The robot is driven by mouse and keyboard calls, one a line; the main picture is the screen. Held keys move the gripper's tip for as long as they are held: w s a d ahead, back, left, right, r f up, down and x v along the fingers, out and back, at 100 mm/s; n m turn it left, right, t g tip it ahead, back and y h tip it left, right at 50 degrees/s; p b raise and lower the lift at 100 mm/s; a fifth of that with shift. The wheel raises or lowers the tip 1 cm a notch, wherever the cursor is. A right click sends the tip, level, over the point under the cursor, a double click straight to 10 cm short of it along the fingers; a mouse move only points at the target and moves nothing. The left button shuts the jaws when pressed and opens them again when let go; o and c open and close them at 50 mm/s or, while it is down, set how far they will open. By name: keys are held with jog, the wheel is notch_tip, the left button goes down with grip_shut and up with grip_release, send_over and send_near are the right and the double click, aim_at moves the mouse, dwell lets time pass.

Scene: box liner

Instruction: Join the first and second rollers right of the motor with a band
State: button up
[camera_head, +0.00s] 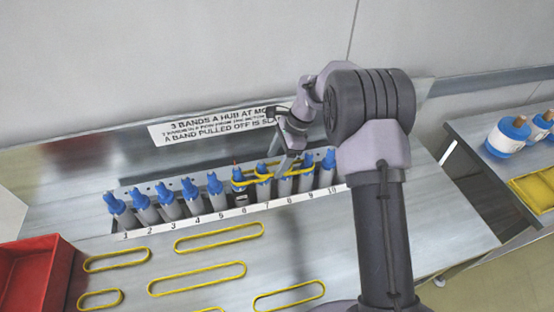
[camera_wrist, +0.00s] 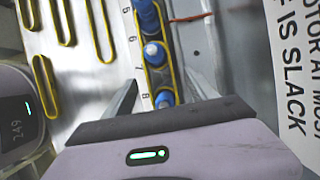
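The row of grey rollers with blue caps stands behind a numbered strip (camera_head: 178,227). The motor (camera_head: 239,176), at number 6, has a dark label and a red wire on top. The first roller right of it (camera_head: 263,169) and the second roller (camera_head: 285,185) follow at 7 and 8. Yellow band (camera_head: 250,181) runs along these caps; the wrist view also shows yellow band (camera_wrist: 174,68) on both sides of several caps. I cannot tell whether it is one band or two. My gripper (camera_head: 285,160) is low over roller 8, its fingers apart around a blue cap (camera_wrist: 165,98); finger contact with band is unclear.
Several loose yellow bands (camera_head: 219,231) lie flat on the metal table in front. A red bin (camera_head: 35,272) stands at the front left. A printed sign (camera_head: 205,124) lies behind the rollers. Rollers 9 and 10 (camera_head: 329,160) stand close to my arm.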

jog(key=p+v, duration=0.6)
jog(key=v, duration=1.2)
jog(key=s+r+n+t+b, duration=0.2)
jog(key=s+r+n+b, duration=0.1)
jog(key=s+r, duration=0.3)
jog(key=s+r+n+t+h+b, duration=0.1)
jog(key=s+r+n+h+b, duration=0.2)
jog(key=s, duration=0.7)
jog(key=s+f+n+t+b, duration=0.1)
jog(key=s+f+n+t, duration=0.1)
jog(key=s, duration=0.6)
jog(key=s+f+n+t+b, duration=0.1)
jog(key=s+f+n, duration=0.2)
jog(key=s, duration=0.6)
jog(key=shift+t+y, duration=0.3)
jog(key=shift+t, duration=0.1)
